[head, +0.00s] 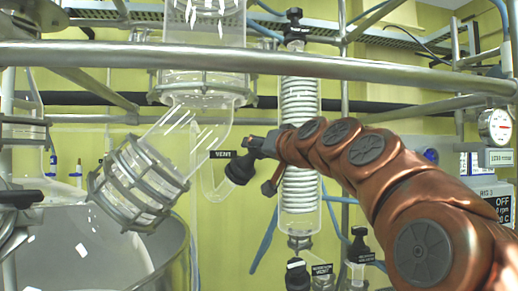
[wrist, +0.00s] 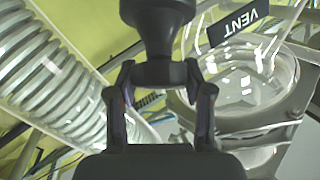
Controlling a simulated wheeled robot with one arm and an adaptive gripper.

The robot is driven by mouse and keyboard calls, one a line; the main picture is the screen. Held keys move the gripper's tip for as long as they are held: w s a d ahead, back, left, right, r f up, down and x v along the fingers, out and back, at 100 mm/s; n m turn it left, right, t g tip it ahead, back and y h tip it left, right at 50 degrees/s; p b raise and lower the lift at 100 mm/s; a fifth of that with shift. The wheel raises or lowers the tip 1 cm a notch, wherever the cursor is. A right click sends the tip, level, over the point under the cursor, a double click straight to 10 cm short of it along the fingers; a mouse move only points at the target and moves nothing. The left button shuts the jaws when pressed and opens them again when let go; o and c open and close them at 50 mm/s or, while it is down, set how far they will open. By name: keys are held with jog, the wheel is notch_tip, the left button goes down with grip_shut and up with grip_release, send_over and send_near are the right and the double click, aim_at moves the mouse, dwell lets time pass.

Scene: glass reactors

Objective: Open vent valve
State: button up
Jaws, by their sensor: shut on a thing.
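The vent valve's black knob (head: 240,168) is in the middle of the head view, beside a black VENT label (head: 222,154) on the glass tubing. My gripper (head: 256,148) reaches it from the right at the end of my copper-coloured arm. The VENT label (wrist: 233,25) is upside down to the right. How far the valve is turned cannot be told.
A coiled glass condenser (head: 299,155) stands just behind and right of my gripper. A horizontal metal rail (head: 250,62) crosses above. A clamped glass joint (head: 138,183) slants at left over a large glass vessel (head: 180,260). Other black-capped valves (head: 298,272) sit below.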

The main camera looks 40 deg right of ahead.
jog(key=c, duration=0.3)
jog(key=shift+f+n+y+b, duration=0.15)
jog(key=shift+n+y+b, duration=0.15)
jog(key=shift+b, duration=0.25)
jog(key=shift+f+b, duration=0.1)
jog(key=shift+b, duration=0.25)
jog(key=n+y+b, duration=0.2)
jog(key=b, duration=0.1)
jog(key=shift+n+t, duration=0.3)
jog(key=shift+t, duration=0.1)
jog(key=shift+n+y+b, duration=1)
jog(key=shift+r+n+y, duration=0.25)
jog(key=shift+n+y, duration=0.95)
jog(key=shift+n, duration=0.2)
jog(key=n+g+y+p, duration=0.1)
jog(key=n+y+p, duration=0.2)
jog(key=n, duration=0.1)
jog(key=shift+r, duration=0.2)
jog(key=shift+n+y+p, duration=0.3)
jog(key=shift+y+p, duration=0.1)
jog(key=shift+p, duration=0.1)
